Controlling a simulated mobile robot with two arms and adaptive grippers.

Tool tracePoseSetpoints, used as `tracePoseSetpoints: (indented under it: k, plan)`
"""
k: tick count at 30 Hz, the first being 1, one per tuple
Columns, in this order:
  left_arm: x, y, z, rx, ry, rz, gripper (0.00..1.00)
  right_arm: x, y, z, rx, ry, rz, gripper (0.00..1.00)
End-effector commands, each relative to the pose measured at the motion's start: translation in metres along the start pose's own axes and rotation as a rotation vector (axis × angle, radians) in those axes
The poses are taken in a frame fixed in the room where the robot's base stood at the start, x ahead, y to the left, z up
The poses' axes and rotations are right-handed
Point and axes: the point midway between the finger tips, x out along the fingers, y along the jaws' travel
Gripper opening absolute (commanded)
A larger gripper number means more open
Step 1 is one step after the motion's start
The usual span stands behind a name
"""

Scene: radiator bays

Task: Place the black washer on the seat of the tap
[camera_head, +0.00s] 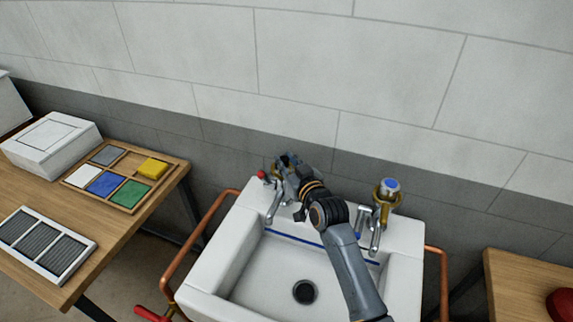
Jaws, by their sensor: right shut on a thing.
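The left tap (271,209) stands on the back ledge of the white sink; its spout shows, and its upper part is mostly hidden behind my right gripper. My right gripper (285,167) is shut, over the top of this tap. What lies between its fingers is too small and too covered to make out. I cannot see the black washer or the tap's seat. A small red-ended part (262,174) shows just left of the gripper. The right tap (387,203) has a brass body and a blue top. My left gripper is not in view.
The sink (245,255) has a dark drain and copper rails (174,268) at its sides. A wooden table (125,222) at left bears a white box, a tray of coloured blocks and a grille. Another table (515,280) with a red thing stands at right. The wall is close behind.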

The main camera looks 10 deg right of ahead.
Motion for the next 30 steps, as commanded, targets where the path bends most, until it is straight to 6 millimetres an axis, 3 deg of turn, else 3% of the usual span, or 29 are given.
tracePoseSetpoints:
  k: [4, 15, 16, 18, 30]
  plan:
    - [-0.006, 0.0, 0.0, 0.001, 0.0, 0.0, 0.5, 0.002, 0.0, 0.014, -0.001, -0.001, 0.0, 0.08]
    - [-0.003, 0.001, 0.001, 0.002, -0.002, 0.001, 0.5, 0.002, 0.0, 0.02, -0.001, -0.001, 0.0, 0.08]
    - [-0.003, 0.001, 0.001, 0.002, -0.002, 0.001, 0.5, 0.002, 0.0, 0.019, -0.001, 0.0, 0.0, 0.3]
    - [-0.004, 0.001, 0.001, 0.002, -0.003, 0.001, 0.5, 0.002, 0.0, 0.018, -0.001, 0.0, 0.0, 0.44]
    - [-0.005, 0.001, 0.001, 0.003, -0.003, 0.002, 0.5, -0.001, 0.0, 0.016, 0.0, 0.0, 0.0, 0.46]
